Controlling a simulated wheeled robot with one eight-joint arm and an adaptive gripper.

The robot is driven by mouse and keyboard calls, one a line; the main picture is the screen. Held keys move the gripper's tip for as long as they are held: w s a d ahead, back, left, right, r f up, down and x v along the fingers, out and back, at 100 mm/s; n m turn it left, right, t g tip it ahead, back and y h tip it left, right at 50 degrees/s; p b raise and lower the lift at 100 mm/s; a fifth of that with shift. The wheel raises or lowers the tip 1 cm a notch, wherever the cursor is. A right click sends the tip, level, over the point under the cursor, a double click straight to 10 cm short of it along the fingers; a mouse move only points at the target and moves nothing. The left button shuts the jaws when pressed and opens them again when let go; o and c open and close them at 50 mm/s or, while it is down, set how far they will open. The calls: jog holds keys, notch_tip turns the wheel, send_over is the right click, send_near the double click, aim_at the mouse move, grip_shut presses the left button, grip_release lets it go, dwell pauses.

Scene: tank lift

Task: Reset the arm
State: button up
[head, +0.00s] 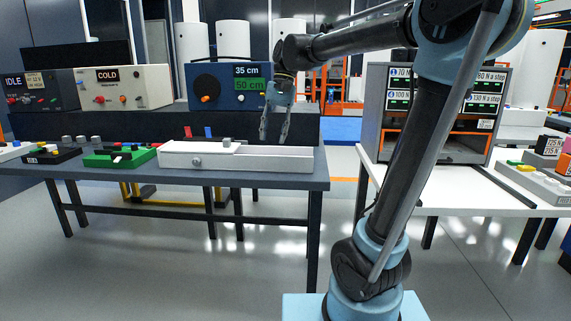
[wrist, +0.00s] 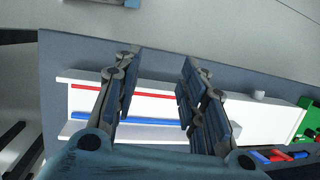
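My arm reaches from its base at the lower right, up and over to the left, in the head view. My gripper (head: 274,128) hangs pointing down above the right part of a long white tray (head: 280,160) on the dark table. In the wrist view my gripper (wrist: 157,92) has its two fingers well apart with nothing between them. Below it lies the white tray (wrist: 250,112), with a red strip (wrist: 150,94) and a blue strip (wrist: 150,121) running along it, partly hidden by the fingers.
A blue box with a display (head: 225,86), a cream COLD box (head: 122,88) and a grey IDLE box (head: 38,90) stand behind the tray. A green block tray (head: 115,160) is to its left. A white table (head: 465,187) with a grey cabinet (head: 374,110) stands right.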

jog(key=s+d+f+t, duration=0.1)
jog(key=s+d+f, duration=0.4)
jog(key=d+f, duration=0.2)
jog(key=s+d+f+t+h, duration=0.1)
jog(key=s+d+f+t, duration=0.1)
jog(key=s+d+f, duration=0.3)
jog(key=s+d+f+n+t+h, duration=0.1)
jog(key=s+d+f, duration=0.4)
jog(key=d+f, duration=0.5)
notch_tip(320, 180, down, 5)
jog(key=shift+d+r+t, duration=0.2)
jog(key=shift+d+t, duration=0.2)
jog(key=shift+t, duration=0.1)
jog(key=shift+s, duration=0.1)
jog(key=shift+w+f, duration=0.2)
jog(key=shift+w, duration=0.25)
